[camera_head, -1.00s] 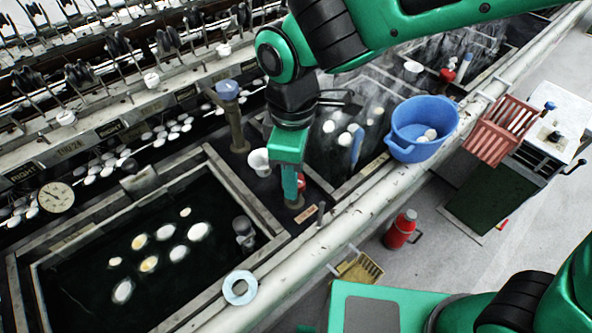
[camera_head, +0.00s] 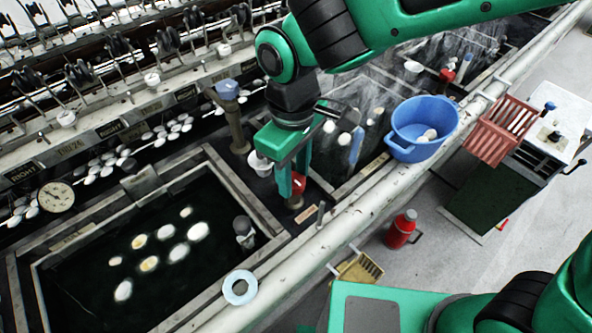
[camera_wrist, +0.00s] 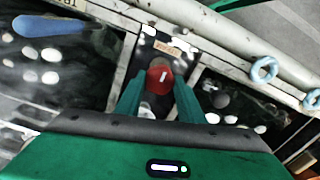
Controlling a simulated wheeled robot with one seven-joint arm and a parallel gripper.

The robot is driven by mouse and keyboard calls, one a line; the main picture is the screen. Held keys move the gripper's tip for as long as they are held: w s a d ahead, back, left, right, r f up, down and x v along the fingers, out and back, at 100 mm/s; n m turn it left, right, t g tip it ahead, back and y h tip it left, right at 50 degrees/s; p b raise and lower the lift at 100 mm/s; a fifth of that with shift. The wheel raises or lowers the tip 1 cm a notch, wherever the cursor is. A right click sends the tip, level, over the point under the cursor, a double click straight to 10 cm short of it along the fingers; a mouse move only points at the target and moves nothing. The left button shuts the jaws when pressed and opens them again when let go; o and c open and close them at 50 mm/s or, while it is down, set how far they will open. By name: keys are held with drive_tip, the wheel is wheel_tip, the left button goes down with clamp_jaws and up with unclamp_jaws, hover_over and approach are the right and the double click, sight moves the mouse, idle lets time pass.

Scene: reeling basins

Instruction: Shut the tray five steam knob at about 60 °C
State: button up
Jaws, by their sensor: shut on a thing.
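A red knob (camera_head: 298,184) stands on a brass-coloured base on the dark strip between two basins. In the wrist view the red knob (camera_wrist: 160,78) shows a white mark on top and sits between my two green fingers. My gripper (camera_head: 293,188) points down and is shut on it, one finger on each side. A round white dial gauge (camera_head: 56,197) is at the left; its needle shows, but its figures are too small to read. The knob's number is not readable.
A dark basin (camera_head: 265,228) with floating cocoons lies left of the knob, a steaming one to its right. A white cup (camera_head: 260,163), a blue-topped post (camera_head: 231,108) and a small grey post (camera_head: 243,230) stand close by. A blue tub (camera_head: 408,148) sits on the front rail.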

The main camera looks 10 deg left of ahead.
sight(294, 178)
drive_tip(key=shift+w+r, duration=0.1)
drive_tip(key=shift+w, duration=0.1)
drive_tip(key=o, duration=1.1)
drive_tip(key=shift+s, duration=0.1)
drive_tip(key=shift+c, duration=0.2)
wheel_tip(294, 178, up, 11)
drive_tip(key=shift+f, duration=0.2)
